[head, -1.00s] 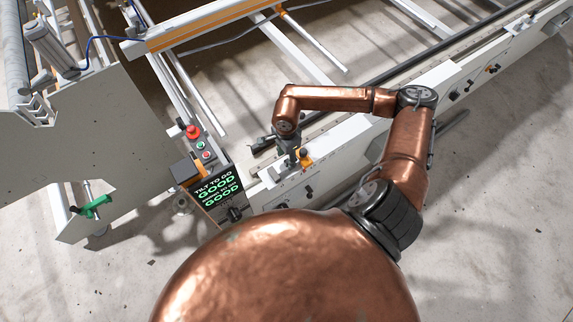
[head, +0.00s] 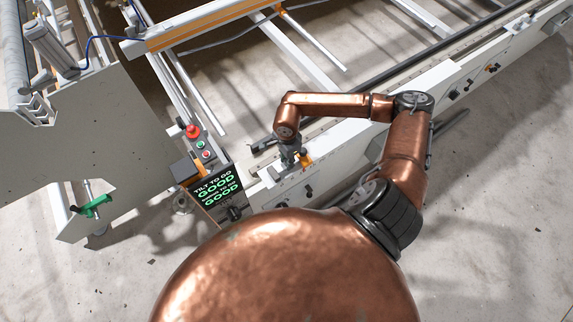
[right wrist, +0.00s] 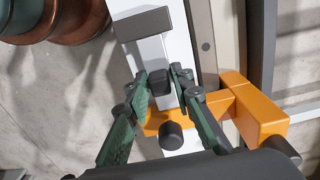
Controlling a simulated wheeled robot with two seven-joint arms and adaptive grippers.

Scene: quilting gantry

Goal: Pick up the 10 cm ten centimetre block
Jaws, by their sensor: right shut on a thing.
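In the right wrist view, a grey block (right wrist: 150,50) with a darker end face stands at the white rail. My right gripper (right wrist: 166,76) has its green-and-black fingers on either side of the block's lower part and is shut on it. A small dark piece shows between the fingertips; I cannot tell whether it belongs to the block. In the head view, my right gripper (head: 288,152) is at the near rail of the frame, and it mostly hides the block there. My left gripper is not in view.
An orange bracket (right wrist: 252,110) with dark knobs lies close to the right of the fingers. In the head view, a control box with a red button (head: 192,131) and a lit display (head: 216,187) stands left of the gripper. The white rail (head: 345,142) runs to the upper right.

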